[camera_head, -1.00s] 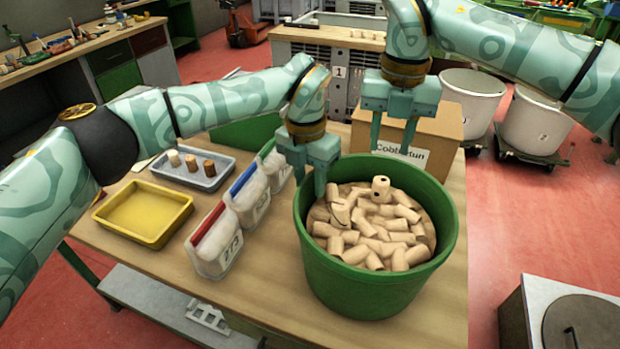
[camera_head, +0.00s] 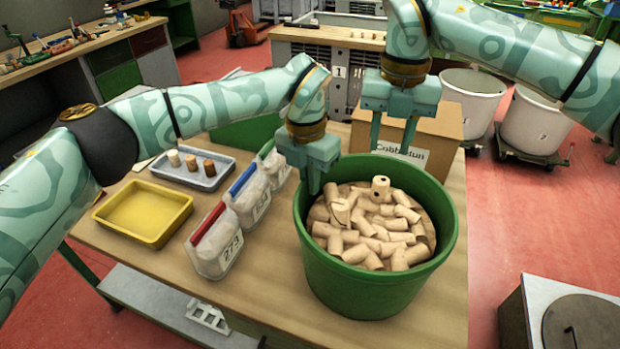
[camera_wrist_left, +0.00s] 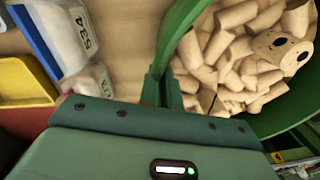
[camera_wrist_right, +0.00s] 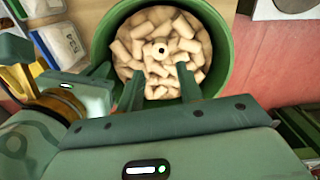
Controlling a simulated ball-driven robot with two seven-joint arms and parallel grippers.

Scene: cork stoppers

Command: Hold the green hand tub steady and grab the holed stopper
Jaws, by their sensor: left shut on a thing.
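The green hand tub (camera_head: 378,300) stands on the bench, filled with pale cork stoppers.
A cardboard box (camera_head: 440,135) stands behind the tub. Clear bins with coloured edges (camera_head: 215,245), a yellow tray (camera_head: 143,213) and a grey tray (camera_head: 195,172) holding 3 sample stoppers lie to the left. Bare bench shows in front of the bins.

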